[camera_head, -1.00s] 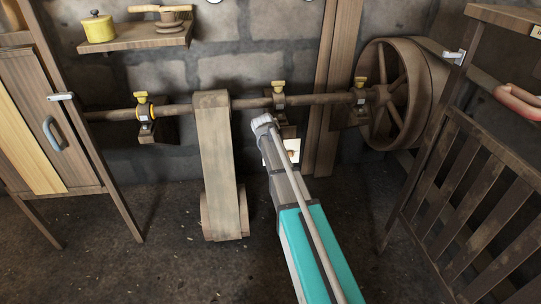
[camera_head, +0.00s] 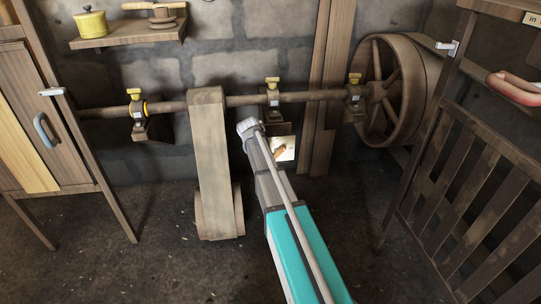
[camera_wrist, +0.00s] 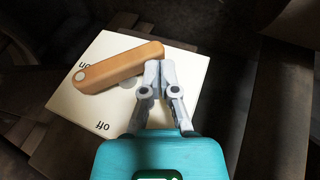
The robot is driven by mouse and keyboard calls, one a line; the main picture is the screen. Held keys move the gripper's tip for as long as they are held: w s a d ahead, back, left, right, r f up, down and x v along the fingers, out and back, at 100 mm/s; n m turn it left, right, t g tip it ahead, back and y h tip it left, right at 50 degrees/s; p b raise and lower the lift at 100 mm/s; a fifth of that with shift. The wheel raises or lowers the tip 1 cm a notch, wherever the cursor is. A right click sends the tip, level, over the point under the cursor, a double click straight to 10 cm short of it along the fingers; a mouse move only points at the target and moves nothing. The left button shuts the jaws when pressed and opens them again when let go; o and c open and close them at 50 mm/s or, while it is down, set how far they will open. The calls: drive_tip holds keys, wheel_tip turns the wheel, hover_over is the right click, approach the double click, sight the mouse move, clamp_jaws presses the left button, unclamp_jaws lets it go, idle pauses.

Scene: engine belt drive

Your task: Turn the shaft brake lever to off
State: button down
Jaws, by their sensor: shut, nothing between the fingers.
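The shaft brake lever (camera_wrist: 120,68) is an orange-brown bar on a white plate (camera_wrist: 72,106) in the wrist view. Its left end, with a pale dot, lies by the "on" label. The "off" label (camera_wrist: 102,126) is lower on the plate, and the lettering appears inverted. My gripper (camera_wrist: 157,66) is shut and empty, its fingertips at the lower side of the lever's right end; I cannot tell whether they touch. In the head view the lever (camera_head: 280,152) and plate (camera_head: 289,144) show small, right of my arm's end. My fingers are hidden there.
A long shaft (camera_head: 310,97) runs along the wall above the plate to a large spoked wheel (camera_head: 385,90). A wide belt (camera_head: 212,150) hangs left of my arm. A slatted wooden frame (camera_head: 465,200) stands right, a cabinet (camera_head: 45,130) left. Open floor lies between.

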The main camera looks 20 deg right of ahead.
drive_tip(key=f+b, duration=0.2)
drive_tip(key=shift+s+d+f, duration=0.1)
drive_tip(key=shift+d+f, duration=0.15)
drive_tip(key=shift+f, duration=0.05)
drive_tip(key=shift+d+f+b, duration=0.1)
drive_tip(key=shift+f+b, duration=0.05)
drive_tip(key=shift+b, duration=0.15)
idle(0.9)
drive_tip(key=a+r+p, duration=0.2)
drive_tip(key=a, duration=1.1)
drive_tip(key=shift+a+r, duration=0.15)
drive_tip(key=shift+a, duration=0.2)
drive_tip(key=c, duration=1.3)
unclamp_jaws()
drive_tip(key=shift+c, duration=0.2)
